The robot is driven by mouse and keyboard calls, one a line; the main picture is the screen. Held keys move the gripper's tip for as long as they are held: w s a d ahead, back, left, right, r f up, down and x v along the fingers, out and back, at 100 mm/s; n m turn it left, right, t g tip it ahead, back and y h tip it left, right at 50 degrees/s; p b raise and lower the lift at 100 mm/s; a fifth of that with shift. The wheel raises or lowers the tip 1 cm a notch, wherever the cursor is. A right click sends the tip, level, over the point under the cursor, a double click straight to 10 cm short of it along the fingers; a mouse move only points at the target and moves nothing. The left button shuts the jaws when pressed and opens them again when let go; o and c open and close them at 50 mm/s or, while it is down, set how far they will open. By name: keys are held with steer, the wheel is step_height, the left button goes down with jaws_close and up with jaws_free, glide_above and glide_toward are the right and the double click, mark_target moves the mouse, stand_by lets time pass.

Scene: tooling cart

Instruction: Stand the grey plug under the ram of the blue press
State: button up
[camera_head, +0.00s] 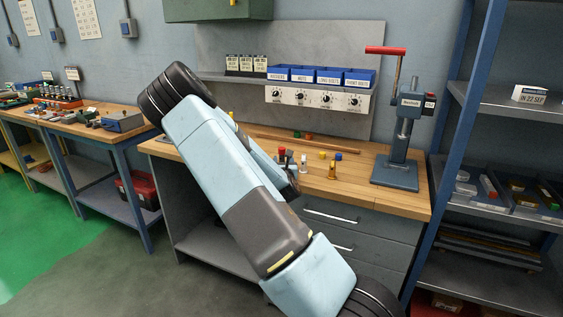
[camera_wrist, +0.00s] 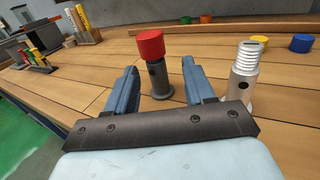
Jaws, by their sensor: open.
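A dark grey plug with a red top (camera_wrist: 157,77) stands upright on the wooden bench in the wrist view. Its red top (camera_head: 281,152) shows in the head view, with the lower part hidden by my arm. My gripper (camera_wrist: 160,84) is open, one finger on each side of this plug, and gaps show between them. A silver ribbed piece (camera_wrist: 243,76) stands to the right, outside the fingers. The blue press (camera_head: 398,168) stands at the right end of the bench, its red-handled lever raised and its base plate bare.
A brass piece (camera_head: 332,171), a yellow piece (camera_head: 322,154) and a blue piece (camera_head: 338,156) stand between my gripper and the press. Blue bins (camera_head: 329,76) sit on a shelf above. A blue rack (camera_head: 455,150) stands close to the press's right.

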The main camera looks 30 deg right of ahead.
mark_target(282, 157)
steer(key=shift+a+x, duration=0.1)
steer(key=shift+x, duration=0.95)
steer(key=shift+a+x, duration=0.15)
steer(key=shift+x, duration=0.85)
steer(key=shift+w+r, duration=0.1)
steer(key=shift+w, duration=0.05)
jaws_close()
